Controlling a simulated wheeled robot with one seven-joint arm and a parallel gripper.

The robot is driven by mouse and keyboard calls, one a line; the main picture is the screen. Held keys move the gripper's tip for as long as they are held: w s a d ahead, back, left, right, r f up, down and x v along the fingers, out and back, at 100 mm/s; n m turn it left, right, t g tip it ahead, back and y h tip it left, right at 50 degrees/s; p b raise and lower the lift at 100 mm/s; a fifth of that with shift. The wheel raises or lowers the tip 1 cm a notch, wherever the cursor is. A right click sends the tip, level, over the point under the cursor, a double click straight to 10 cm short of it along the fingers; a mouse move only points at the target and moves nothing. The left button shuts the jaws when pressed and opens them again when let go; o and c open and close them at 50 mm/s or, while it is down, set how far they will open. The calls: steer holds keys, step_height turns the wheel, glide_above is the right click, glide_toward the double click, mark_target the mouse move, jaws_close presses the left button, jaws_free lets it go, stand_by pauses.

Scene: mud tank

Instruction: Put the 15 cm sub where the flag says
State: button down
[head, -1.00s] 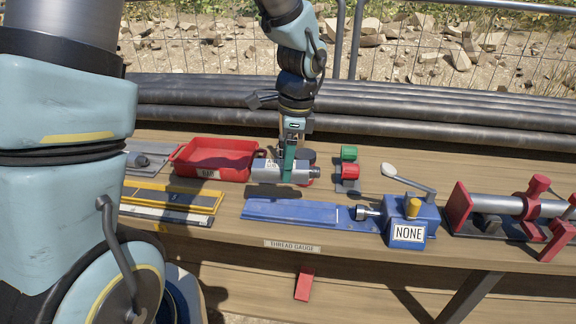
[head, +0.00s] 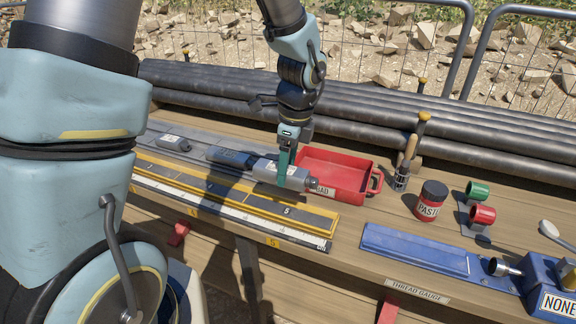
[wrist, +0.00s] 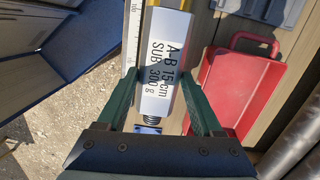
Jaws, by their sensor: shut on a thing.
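The 15 cm sub (head: 272,171) is a pale grey block with a threaded end. Its label, "A-B 15 cm SUB 300 g", reads clearly in the wrist view (wrist: 165,62). My gripper (head: 287,170) is shut on it and holds it in front of the red tray's left end, by the yellow-edged measuring rail (head: 240,192). The red tray (head: 345,195) is empty, its label partly hidden and ending in "AD".
A dark cylinder (head: 230,157) shows beyond the sub; I cannot tell whether it is separate. A grey piece (head: 174,143) lies far left. A paste jar (head: 430,200), a brush (head: 404,165) and green and red caps (head: 480,203) stand right. Pipes (head: 400,115) line the back.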

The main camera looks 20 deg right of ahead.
step_height(320, 180, down, 6)
steer(key=b, duration=0.5)
steer(key=shift+f+b, duration=0.25)
steer(key=shift+b, duration=0.1)
steer(key=shift+f+b, duration=0.35)
steer(key=shift+f, duration=0.5)
steer(key=shift+f, duration=0.45)
jaws_free()
stand_by(0.4)
step_height(320, 180, up, 7)
steer(key=p, duration=0.7)
